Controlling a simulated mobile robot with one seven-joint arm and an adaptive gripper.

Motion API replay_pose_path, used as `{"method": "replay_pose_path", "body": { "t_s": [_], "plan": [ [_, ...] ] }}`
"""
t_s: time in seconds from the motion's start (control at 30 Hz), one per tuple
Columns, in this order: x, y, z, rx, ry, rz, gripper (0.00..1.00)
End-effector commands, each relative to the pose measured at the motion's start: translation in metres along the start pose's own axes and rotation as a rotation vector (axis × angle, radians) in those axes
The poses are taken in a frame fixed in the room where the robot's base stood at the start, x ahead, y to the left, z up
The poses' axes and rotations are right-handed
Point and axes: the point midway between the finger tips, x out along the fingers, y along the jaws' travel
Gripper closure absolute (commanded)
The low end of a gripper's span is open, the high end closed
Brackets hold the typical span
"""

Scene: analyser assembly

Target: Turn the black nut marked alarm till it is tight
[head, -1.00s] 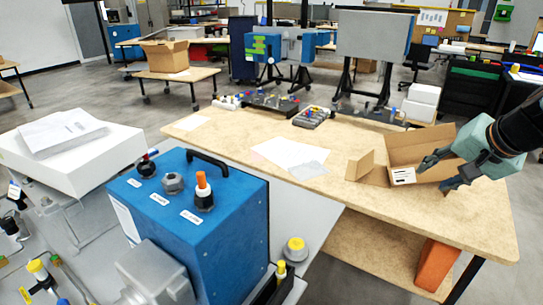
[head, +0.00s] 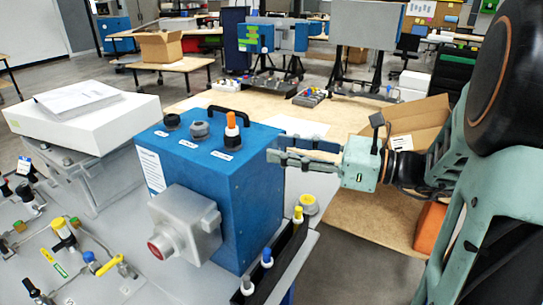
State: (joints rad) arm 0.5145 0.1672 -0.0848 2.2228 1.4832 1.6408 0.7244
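The blue analyser box (head: 255,185) stands on the grey bench, with three fittings on top. A dark nut (head: 172,121) is at the left, a grey hex nut (head: 200,130) in the middle, and a black nut (head: 232,142) at the right around a white stem with an orange tip (head: 231,119). Each has a white label, too small to read, so I cannot tell which is marked alarm. My gripper (head: 274,148) is to the right of the box, pointing left, with its fingers apart and nothing seen between them. It is apart from the nuts.
A black handle (head: 230,112) rises behind the nuts. A grey housing (head: 187,225) juts from the box front. A black rack (head: 270,265) with coloured-cap parts stands to the right. The wooden table (head: 370,215) behind holds an open cardboard box (head: 415,120).

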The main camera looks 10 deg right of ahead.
Motion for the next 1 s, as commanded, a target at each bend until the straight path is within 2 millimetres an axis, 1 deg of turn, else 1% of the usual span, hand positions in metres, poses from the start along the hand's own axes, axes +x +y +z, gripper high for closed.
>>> {"method": "replay_pose_path", "body": {
  "t_s": [0.13,0.27,0.63,0.7,1.0],
  "plan": [
    [0.005,0.0,0.003,0.026,-0.027,0.0,0.64],
    [0.017,0.0,0.003,0.025,-0.025,-0.001,0.64],
    [0.061,0.001,0.003,0.022,-0.023,0.0,0.64],
    [0.07,0.001,0.006,0.024,-0.023,0.002,0.64],
    [0.099,0.0,0.006,0.023,-0.023,0.0,0.64]
  ]
}}
